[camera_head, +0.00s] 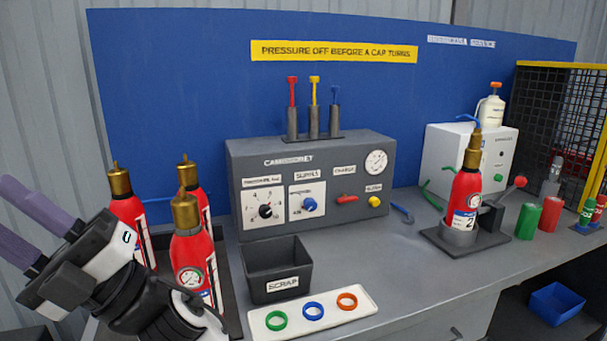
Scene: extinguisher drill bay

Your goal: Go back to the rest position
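My gripper (38,228) is at the left edge of the picture, raised in front of the bench. Its two purple fingers point up and left and stand apart, with a gap between them. Nothing shows between the fingers. It is to the left of a group of red extinguishers (188,252) with brass tops, and part of my arm overlaps the view of the nearest ones. Another red extinguisher (465,195) stands upright in a dark holder (440,240) on the right part of the bench.
A grey control box (330,155) stands at the back. A black scrap bin (262,265) and a white tray (355,308) with green, blue and orange rings are in front. Red and green cylinders (550,213) and a mesh cage (550,110) are at right. The bench's middle is clear.

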